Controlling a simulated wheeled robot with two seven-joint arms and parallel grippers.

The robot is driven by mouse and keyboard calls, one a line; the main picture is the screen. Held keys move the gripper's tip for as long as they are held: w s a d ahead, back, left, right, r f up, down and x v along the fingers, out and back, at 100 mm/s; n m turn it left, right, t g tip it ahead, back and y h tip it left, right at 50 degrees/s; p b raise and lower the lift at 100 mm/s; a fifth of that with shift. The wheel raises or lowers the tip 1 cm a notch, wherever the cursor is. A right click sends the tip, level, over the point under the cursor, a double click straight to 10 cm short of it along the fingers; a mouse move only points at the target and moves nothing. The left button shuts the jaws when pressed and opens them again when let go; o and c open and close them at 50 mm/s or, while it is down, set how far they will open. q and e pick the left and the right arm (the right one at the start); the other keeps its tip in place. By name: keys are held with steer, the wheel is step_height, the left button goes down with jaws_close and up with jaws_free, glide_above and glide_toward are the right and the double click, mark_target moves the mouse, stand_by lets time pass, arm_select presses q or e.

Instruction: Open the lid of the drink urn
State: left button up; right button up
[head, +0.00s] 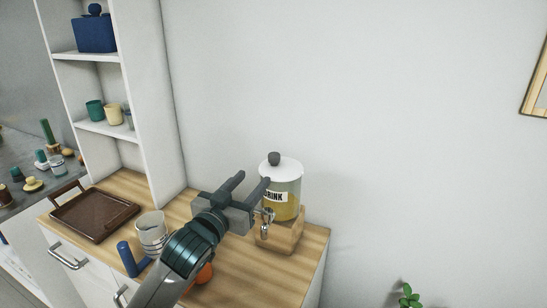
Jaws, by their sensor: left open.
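The drink urn (290,193) is a clear container with yellow liquid and a label reading "DRINK", its left part hidden behind my gripper. It stands on a wooden stand (289,238) and has a metal tap (265,224) at the front. Its white lid (287,165) with a dark knob (274,158) sits on top and looks closed. My left gripper (251,182) is open and empty, in front of the urn and to its left, with its fingertips a little below lid height. I cannot tell whether a finger touches the urn. My right gripper is not in view.
The wooden counter holds a brown tray (94,216), a striped glass jar (151,231), a blue cylinder (127,258) and an orange round thing (204,273), partly hidden by my arm. White shelves (97,128) with cups rise at the back left. Bare wall is right of the urn.

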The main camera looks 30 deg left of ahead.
mark_target(271, 159)
arm_select(q)
steer(key=w+p, duration=0.1)
steer(key=w, duration=0.3)
steer(key=w+p, duration=0.1)
steer(key=w, duration=0.4)
steer(key=w+p, duration=0.1)
steer(key=w, duration=0.4)
steer(key=shift+w+a+p, duration=0.1)
steer(key=shift+a+p, duration=0.2)
steer(key=shift+a, duration=0.1)
jaws_close()
